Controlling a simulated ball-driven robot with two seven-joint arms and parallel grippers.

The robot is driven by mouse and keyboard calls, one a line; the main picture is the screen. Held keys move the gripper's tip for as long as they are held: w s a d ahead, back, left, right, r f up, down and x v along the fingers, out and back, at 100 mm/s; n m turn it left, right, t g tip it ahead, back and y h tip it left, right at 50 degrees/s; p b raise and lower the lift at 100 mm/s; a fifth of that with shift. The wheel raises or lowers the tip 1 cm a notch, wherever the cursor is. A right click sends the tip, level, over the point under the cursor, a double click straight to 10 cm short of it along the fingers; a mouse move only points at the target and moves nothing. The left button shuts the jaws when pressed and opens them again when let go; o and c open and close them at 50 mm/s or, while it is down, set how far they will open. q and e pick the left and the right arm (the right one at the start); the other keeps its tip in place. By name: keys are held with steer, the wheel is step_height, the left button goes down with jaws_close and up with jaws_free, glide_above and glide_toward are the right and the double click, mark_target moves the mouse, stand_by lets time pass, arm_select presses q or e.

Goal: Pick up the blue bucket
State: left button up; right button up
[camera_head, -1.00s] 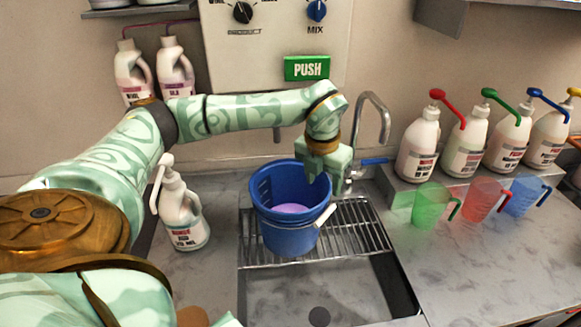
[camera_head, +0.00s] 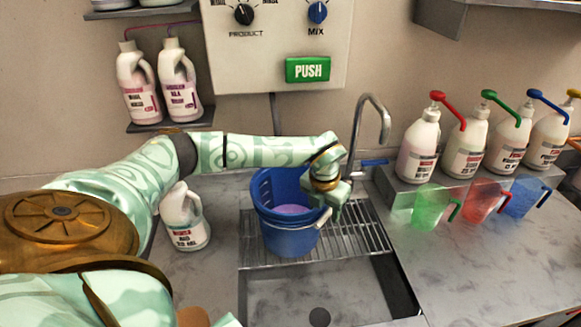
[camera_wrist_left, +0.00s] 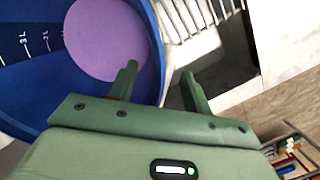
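The blue bucket (camera_head: 290,238) stands upright on the metal grate over the sink, with purple liquid inside and a pale handle at its right side. In the left wrist view the bucket (camera_wrist_left: 22,70) fills the upper left, with scale marks on its inner wall. My left gripper (camera_head: 328,207) is at the bucket's right rim, pointing down. In the wrist view the left gripper (camera_wrist_left: 160,75) is open, one finger over the bucket's inside and the other outside, with the rim between them. Contact cannot be told. My right gripper is not in view.
A white bottle (camera_head: 184,222) stands left of the sink, partly behind my arm. A tap (camera_head: 384,125) rises behind the grate (camera_head: 365,236). Green (camera_head: 430,208), red (camera_head: 482,200) and blue (camera_head: 524,196) jugs stand at right before several pump bottles. The front basin is empty.

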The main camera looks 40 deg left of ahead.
arm_select(q)
jaws_close()
stand_by(1.1)
steer(key=shift+w+r, duration=0.1)
steer(key=shift+r, duration=0.05)
